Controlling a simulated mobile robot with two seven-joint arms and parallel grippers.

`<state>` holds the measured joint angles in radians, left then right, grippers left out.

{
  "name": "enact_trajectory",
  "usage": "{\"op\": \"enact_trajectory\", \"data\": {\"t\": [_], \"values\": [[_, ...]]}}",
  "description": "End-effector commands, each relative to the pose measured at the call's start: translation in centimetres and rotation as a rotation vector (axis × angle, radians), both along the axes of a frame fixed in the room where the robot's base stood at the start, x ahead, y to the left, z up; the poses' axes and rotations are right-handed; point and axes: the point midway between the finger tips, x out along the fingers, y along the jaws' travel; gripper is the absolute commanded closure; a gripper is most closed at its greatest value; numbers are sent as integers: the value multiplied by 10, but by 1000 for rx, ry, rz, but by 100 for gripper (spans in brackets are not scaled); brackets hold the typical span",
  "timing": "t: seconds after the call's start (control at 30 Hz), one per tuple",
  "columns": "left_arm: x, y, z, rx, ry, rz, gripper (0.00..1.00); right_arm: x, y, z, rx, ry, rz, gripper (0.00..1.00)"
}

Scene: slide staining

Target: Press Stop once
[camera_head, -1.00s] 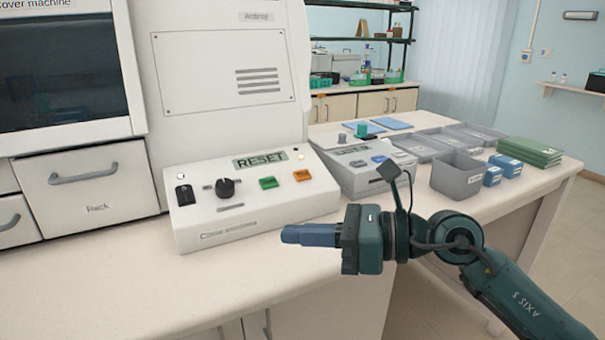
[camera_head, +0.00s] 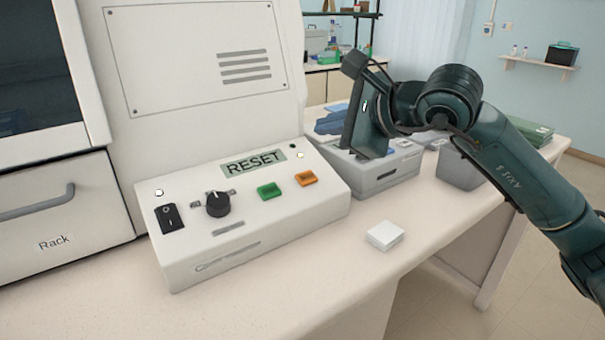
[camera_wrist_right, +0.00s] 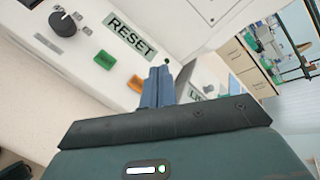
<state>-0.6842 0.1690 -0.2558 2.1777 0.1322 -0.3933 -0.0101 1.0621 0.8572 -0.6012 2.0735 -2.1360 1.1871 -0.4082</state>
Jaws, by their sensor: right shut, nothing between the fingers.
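The white control box (camera_head: 240,247) stands on the counter, with a display (camera_head: 253,163) reading RESET. On its sloped top are a green button (camera_head: 269,191), an orange button (camera_head: 306,178), a black knob (camera_head: 217,204) and a black rocker switch (camera_head: 168,218). No Stop label is readable on either button. My right gripper (camera_head: 328,121) is shut and empty, its blue fingers beyond the box's right end. In the right wrist view its fingertips (camera_wrist_right: 160,73) show near the orange button (camera_wrist_right: 136,84) and the green button (camera_wrist_right: 104,60), apparently apart from both. My left gripper is out of view.
A second grey-white device (camera_head: 375,178) stands right of the box, partly behind my right gripper. A small white block (camera_head: 384,235) lies on the counter in front. A grey bin (camera_head: 459,170) is farther right. The front counter is mostly clear.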

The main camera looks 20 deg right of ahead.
Motion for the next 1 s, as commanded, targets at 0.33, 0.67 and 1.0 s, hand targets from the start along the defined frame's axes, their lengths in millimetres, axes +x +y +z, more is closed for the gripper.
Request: {"op": "enact_trajectory", "data": {"t": [0.33,0.67,1.0], "values": [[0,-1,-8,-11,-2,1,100,5,2,-18,1,4,2,100],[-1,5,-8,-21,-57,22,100,20,8,-62,2,3,2,100],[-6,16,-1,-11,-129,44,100,28,11,-83,2,1,2,100]]}}
